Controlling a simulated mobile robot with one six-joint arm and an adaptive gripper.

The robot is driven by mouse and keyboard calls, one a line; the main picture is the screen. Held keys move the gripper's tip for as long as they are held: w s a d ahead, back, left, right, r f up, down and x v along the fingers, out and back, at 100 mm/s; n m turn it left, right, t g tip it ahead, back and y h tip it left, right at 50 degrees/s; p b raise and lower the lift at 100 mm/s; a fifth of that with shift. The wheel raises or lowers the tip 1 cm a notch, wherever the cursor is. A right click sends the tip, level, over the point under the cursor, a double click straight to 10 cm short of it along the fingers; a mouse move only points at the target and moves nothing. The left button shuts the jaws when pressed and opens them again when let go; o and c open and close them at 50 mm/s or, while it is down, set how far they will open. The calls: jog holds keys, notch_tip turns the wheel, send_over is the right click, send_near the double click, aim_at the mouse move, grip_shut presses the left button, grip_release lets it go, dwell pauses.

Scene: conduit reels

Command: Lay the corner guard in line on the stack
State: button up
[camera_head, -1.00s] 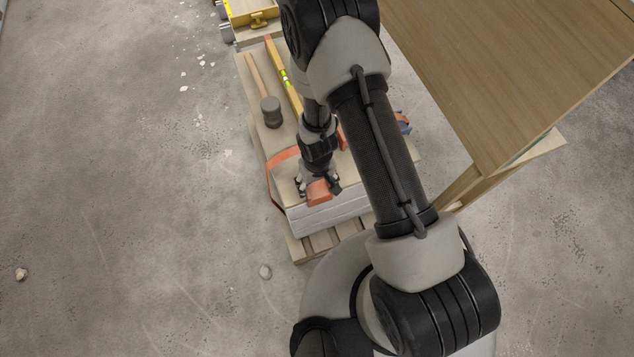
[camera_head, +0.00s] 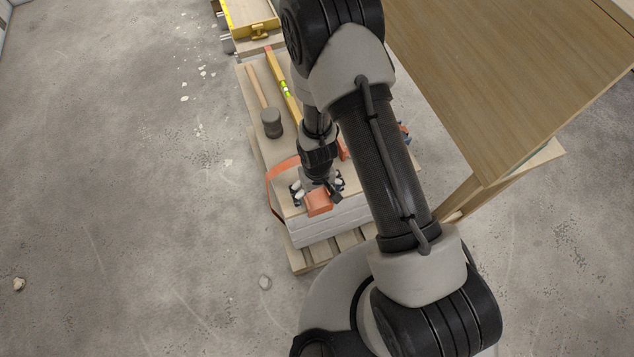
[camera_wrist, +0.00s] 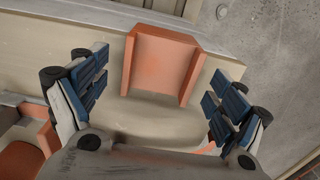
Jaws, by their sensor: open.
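The orange corner guard (camera_head: 319,203) lies on the near end of the stack (camera_head: 325,229) of pale boards, at its edge. In the wrist view the guard (camera_wrist: 162,66) is a channel-like orange piece with raised sides, resting on the pale top surface. My gripper (camera_head: 318,194) is over it, pointing down. In the wrist view its blue-padded fingers (camera_wrist: 155,97) are spread wide on either side of the guard, with a gap on both sides. Part of the guard is hidden by my gripper in the head view.
An orange strap (camera_head: 279,174) crosses the stack behind the guard. A mallet (camera_head: 272,123) and a yellow level (camera_head: 286,88) lie farther back. A wooden pallet (camera_head: 300,262) is underneath. A wooden table (camera_head: 500,70) stands at the right. The floor at the left is mostly clear.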

notch_tip(320, 180, up, 10)
dwell(0.3)
jog(key=shift+r, duration=0.1)
